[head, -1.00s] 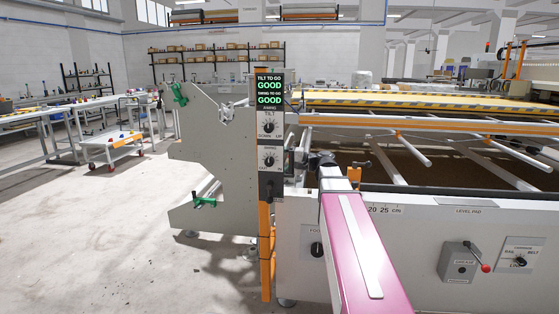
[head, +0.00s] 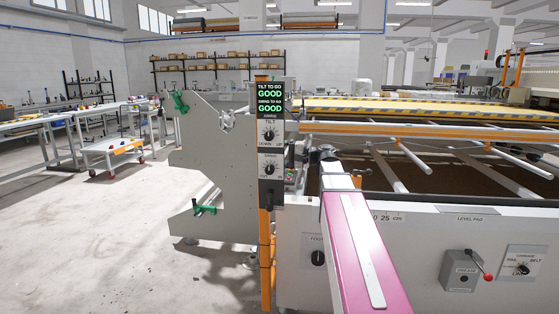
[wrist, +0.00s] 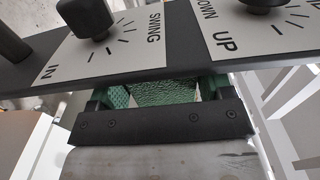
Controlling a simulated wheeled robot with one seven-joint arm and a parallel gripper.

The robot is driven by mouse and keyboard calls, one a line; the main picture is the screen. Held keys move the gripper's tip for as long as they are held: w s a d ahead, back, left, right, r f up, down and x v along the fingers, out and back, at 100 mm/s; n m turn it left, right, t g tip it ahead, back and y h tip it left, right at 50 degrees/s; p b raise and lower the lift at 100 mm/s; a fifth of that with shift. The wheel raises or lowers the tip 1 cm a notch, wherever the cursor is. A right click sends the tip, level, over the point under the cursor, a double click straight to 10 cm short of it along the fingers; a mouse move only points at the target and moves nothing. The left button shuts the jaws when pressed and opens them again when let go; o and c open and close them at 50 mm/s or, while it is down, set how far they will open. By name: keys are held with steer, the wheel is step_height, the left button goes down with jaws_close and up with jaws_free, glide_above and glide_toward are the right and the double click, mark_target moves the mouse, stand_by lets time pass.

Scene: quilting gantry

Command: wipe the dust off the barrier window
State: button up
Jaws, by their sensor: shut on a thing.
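My gripper (wrist: 163,92) shows in the wrist view, with a green finger on each side. It is shut on a green textured thing (wrist: 165,95), mostly hidden by the black bar across the gripper and the panel edge. I cannot tell what it is. The control panel (wrist: 150,72), with its black knobs, crosses the wrist view just beyond the gripper. In the head view, my arm reaches to the right side of this panel (head: 270,185), where the gripper is hard to make out. I cannot pick out the barrier window or any dust on it.
The panel's display (head: 270,95) reads GOOD for tilt and swing. An orange post (head: 266,260) stands below it. The quilting machine frame (head: 400,245), with rails and a grease lever (head: 488,278), fills the right. A cart (head: 112,150) stands left; the floor (head: 100,240) between is clear.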

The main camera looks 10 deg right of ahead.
steer(key=shift+s+a+r, duration=0.2)
steer(key=shift+s+r, duration=0.25)
steer(key=shift+r, duration=0.3)
steer(key=shift+d+g, duration=0.1)
steer(key=shift+g, duration=0.2)
steer(key=v, duration=0.6)
steer(key=shift+w+f, duration=0.1)
steer(key=shift+d, duration=0.1)
steer(key=shift+v, duration=1.35)
steer(key=shift+f, duration=0.1)
